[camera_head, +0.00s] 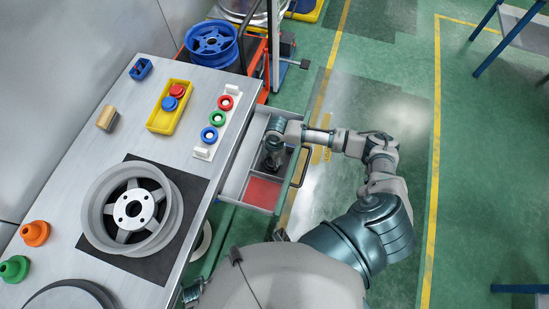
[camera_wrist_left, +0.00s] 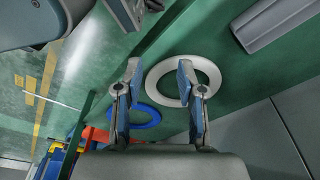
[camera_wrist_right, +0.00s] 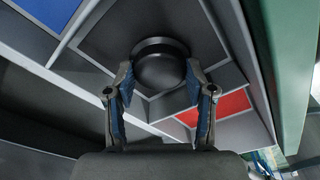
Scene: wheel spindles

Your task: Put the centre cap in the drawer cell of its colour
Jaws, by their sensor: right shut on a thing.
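A dark centre cap (camera_wrist_right: 160,65) is between the fingertips of my right gripper (camera_wrist_right: 159,85) in the right wrist view. My right gripper, also in the head view (camera_head: 272,163), is shut on it at the open drawer (camera_head: 235,183). The cap shows in front of a dark-floored cell (camera_wrist_right: 205,42); whether it touches the floor I cannot tell. A red-floored cell (camera_wrist_right: 222,106) and a blue-floored cell (camera_wrist_right: 45,12) lie either side; the red one also shows in the head view (camera_head: 262,192). My left gripper (camera_wrist_left: 159,78) is open and empty in the left wrist view.
The bench holds a wheel (camera_head: 98,212) on a dark mat, a yellow tray (camera_head: 155,120) with red and blue parts, a white rack (camera_head: 202,153) of rings and orange and green cones. A white ring (camera_wrist_left: 160,72) and a blue ring (camera_wrist_left: 150,122) lie beyond my left gripper.

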